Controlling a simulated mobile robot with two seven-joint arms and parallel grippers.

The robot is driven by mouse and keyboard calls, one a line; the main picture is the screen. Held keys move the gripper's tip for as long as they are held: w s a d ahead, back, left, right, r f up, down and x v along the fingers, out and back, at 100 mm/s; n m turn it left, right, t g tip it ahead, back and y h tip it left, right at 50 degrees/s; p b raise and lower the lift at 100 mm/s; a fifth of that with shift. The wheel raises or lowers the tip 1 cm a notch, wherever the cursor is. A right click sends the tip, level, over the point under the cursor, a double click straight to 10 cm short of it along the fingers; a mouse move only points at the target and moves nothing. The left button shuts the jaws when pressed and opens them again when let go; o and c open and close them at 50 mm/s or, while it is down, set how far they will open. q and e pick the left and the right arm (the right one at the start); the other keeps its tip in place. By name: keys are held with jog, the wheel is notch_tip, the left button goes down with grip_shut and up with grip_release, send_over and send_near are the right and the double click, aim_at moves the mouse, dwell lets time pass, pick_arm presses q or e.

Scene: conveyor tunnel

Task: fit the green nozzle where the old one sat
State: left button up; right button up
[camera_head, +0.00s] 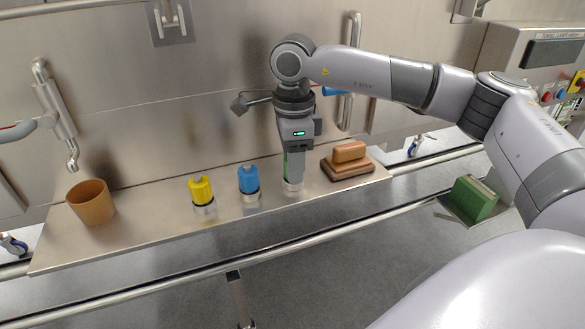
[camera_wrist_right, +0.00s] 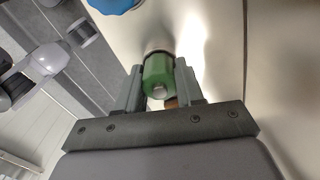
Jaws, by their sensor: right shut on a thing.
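My right gripper (camera_head: 294,174) points down over the metal shelf, at the right end of the row of nozzles. It is shut on the green nozzle (camera_wrist_right: 157,72), which shows between the two fingers in the right wrist view. In the head view the fingers hide most of the green nozzle (camera_head: 286,166). A silvery metal collar (camera_head: 292,186) shows right below it; I cannot tell whether the nozzle is seated in it. My left gripper is not in view.
A blue nozzle (camera_head: 248,180) and a yellow nozzle (camera_head: 201,190) stand upright in metal collars to the left. An orange-brown pot (camera_head: 92,204) is at the shelf's left. A rail runs along the front.

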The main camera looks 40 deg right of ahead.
grip_shut()
jog(key=shift+r+p, duration=0.7)
jog(key=shift+r, duration=0.15)
jog(key=shift+r+p, duration=0.45)
jog(key=shift+r, duration=0.2)
jog(key=shift+s, duration=0.1)
dwell(0.4)
